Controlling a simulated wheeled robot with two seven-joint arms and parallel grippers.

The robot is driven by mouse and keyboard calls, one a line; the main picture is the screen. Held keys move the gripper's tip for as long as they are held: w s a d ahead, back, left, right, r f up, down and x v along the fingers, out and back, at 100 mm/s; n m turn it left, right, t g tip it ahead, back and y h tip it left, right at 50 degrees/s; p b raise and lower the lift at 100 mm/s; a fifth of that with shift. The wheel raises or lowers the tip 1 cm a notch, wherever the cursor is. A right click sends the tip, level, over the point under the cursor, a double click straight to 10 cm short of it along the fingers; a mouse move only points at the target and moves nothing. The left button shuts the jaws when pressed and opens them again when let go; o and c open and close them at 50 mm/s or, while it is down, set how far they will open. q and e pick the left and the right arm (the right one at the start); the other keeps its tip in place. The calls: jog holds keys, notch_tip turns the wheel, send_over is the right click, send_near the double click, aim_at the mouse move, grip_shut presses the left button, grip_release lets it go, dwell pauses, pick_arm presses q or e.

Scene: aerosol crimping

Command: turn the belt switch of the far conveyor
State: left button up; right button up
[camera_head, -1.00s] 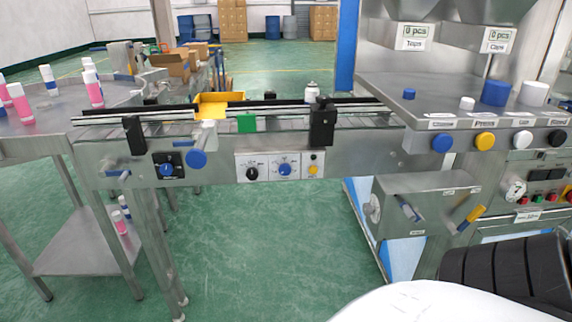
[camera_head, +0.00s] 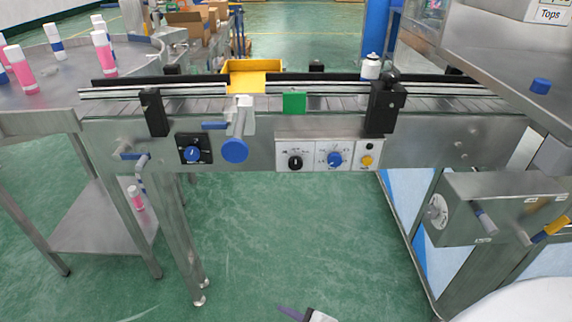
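The conveyor (camera_head: 460,135) runs across the view with a steel front face. On its front, a white panel holds a black rotary knob (camera_head: 295,162) and a blue rotary knob (camera_head: 334,159). Beside them is a small panel with a yellow button (camera_head: 366,160). Further left, a black plate carries another blue knob (camera_head: 192,155). Their labels are too small to read, so I cannot tell which is the belt switch. A small dark and white part at the bottom edge looks like a tip of my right gripper (camera_head: 300,315), well below the knobs. My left gripper is not seen.
A large blue handwheel (camera_head: 234,151) and clamp levers stick out left of the panel. A white can (camera_head: 371,66) stands on the belt near a black post (camera_head: 384,108). Floor in front is clear.

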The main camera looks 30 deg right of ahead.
jog(key=w+d+r+n+t+h, duration=0.1)
jog(key=w+d+r+n+h, duration=0.15)
jog(key=w+n, duration=0.2)
jog(key=n+t+h+b, duration=0.3)
jog(key=n+t+h, duration=0.2)
jog(key=n+h, duration=0.25)
send_near(295, 165)
jog(key=shift+h, duration=0.3)
jog(key=x, duration=0.7)
jog(key=shift+w+f, duration=0.1)
jog(key=shift+w, duration=0.1)
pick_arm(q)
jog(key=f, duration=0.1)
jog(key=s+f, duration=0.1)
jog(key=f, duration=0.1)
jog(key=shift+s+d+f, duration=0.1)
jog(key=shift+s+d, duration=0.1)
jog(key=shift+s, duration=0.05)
pick_arm(e)
jog(key=shift+w+d, duration=0.25)
jog(key=shift+w, duration=0.1)
jog(key=shift+c, duration=0.4)
jog(key=c, duration=1)
pick_arm(q)
jog(key=shift+b, duration=0.3)
pick_arm(e)
jog(key=shift+m, duration=0.3)
